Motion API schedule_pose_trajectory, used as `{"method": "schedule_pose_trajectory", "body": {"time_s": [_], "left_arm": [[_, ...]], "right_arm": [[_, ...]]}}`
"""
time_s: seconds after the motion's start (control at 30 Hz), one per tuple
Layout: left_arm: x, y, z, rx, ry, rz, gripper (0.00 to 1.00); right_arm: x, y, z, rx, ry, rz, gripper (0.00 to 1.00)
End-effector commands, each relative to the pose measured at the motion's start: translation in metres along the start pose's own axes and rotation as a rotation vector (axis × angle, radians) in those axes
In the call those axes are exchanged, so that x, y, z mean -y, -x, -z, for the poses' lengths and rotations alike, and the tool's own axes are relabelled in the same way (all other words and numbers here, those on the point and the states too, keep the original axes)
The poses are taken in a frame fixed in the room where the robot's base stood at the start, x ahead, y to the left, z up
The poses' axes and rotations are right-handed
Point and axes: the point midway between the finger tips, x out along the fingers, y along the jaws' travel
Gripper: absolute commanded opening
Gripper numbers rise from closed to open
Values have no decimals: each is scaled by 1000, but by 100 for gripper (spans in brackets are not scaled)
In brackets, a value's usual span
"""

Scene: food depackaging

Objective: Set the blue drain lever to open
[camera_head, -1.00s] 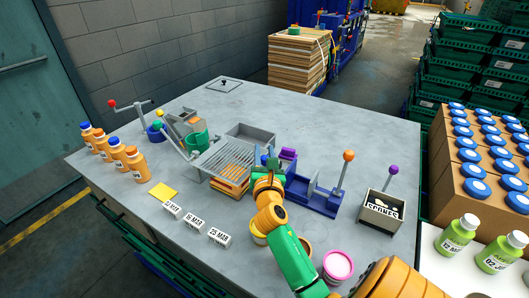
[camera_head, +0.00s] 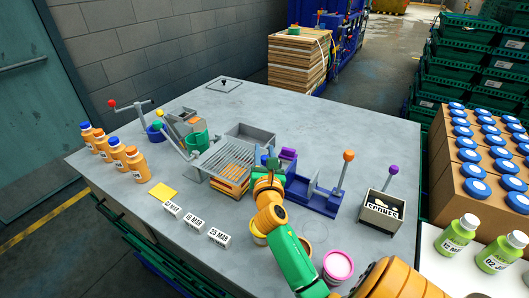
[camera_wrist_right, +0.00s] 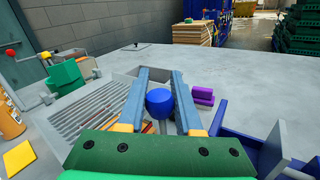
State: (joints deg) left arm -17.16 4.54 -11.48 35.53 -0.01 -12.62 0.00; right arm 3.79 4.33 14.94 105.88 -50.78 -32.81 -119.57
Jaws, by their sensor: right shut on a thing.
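The blue drain lever shows as a round blue knob (camera_wrist_right: 160,103) in the right wrist view, beside the grey slatted grate (camera_wrist_right: 85,112). My right gripper (camera_wrist_right: 162,75) has its two blue-grey fingers on either side of the knob and is shut on it. In the head view the right gripper (camera_head: 268,165) is at the right side of the grate (camera_head: 228,160), and it mostly hides the knob. The lever's shaft and its open or closed marking are hidden. My left gripper is not in view.
A purple block (camera_wrist_right: 203,96) and a blue fixture (camera_head: 318,195) with an orange-knobbed lever (camera_head: 348,156) stand right of the gripper. A grey bin (camera_head: 250,136) lies behind. Orange bottles (camera_head: 137,165) stand left. The table's back right is clear.

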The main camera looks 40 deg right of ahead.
Motion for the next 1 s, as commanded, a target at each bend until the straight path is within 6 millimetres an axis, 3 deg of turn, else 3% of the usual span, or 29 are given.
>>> {"method": "schedule_pose_trajectory", "body": {"time_s": [0.23, 0.6, 1.0], "left_arm": [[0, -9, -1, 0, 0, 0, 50], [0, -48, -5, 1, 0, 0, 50], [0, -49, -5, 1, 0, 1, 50]], "right_arm": [[-1, 3, 2, 26, 17, -5, 0], [-17, 27, 5, 211, 141, -44, 0], [-36, 57, 13, 204, 138, -43, 0]]}}
